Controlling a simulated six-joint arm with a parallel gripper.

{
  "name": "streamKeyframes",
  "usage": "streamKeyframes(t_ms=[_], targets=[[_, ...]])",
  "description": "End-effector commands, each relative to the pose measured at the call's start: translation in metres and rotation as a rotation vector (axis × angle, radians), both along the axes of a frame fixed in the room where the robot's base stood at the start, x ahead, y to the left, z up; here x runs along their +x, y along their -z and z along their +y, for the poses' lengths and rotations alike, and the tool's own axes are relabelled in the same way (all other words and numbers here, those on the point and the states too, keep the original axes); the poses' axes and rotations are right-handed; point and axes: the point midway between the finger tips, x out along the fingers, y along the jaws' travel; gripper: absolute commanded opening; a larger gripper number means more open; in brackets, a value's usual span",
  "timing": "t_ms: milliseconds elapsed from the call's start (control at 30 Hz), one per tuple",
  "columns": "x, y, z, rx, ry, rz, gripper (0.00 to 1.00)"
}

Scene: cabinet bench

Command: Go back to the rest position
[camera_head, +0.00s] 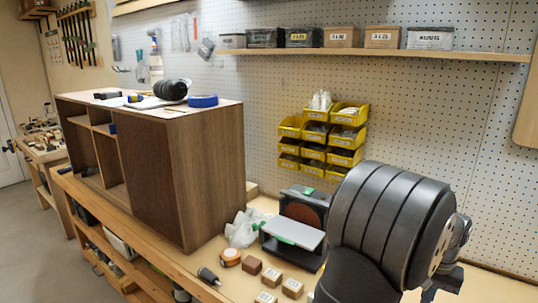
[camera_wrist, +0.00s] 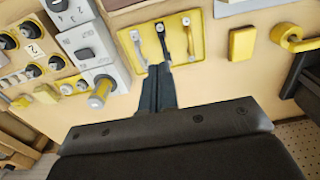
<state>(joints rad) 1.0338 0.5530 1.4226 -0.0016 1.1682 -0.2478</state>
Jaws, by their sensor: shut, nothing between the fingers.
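My gripper (camera_wrist: 160,70) shows in the wrist view as two dark fingers pressed together, pointing up the picture, with nothing between them. Its tips overlap the lower edge of a yellow plate (camera_wrist: 188,68) that carries several handles; I cannot tell whether they touch it. In the head view my dark arm fills the lower right, and the fingers cannot be made out there.
The wrist view shows a grey switch box (camera_wrist: 88,45), knobs, a yellow block (camera_wrist: 242,43) and a yellow ring (camera_wrist: 290,36). In the head view a wooden cabinet (camera_head: 205,170) stands left on the bench, with yellow bins (camera_head: 345,137) behind and small wooden blocks (camera_head: 271,276) in front.

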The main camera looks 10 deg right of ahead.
Motion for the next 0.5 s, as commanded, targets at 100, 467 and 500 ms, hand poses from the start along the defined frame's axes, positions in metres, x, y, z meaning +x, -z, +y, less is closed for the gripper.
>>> streamKeyframes(t_ms=[100, 467, 500], targets=[[-0.001, 0.026, 0.001, 0.003, 0.000, 0.001, 0.00], [0.000, 0.080, 0.000, -0.003, 0.000, -0.003, 0.00], [0.000, 0.073, 0.000, -0.004, 0.000, -0.004, 0.00]])
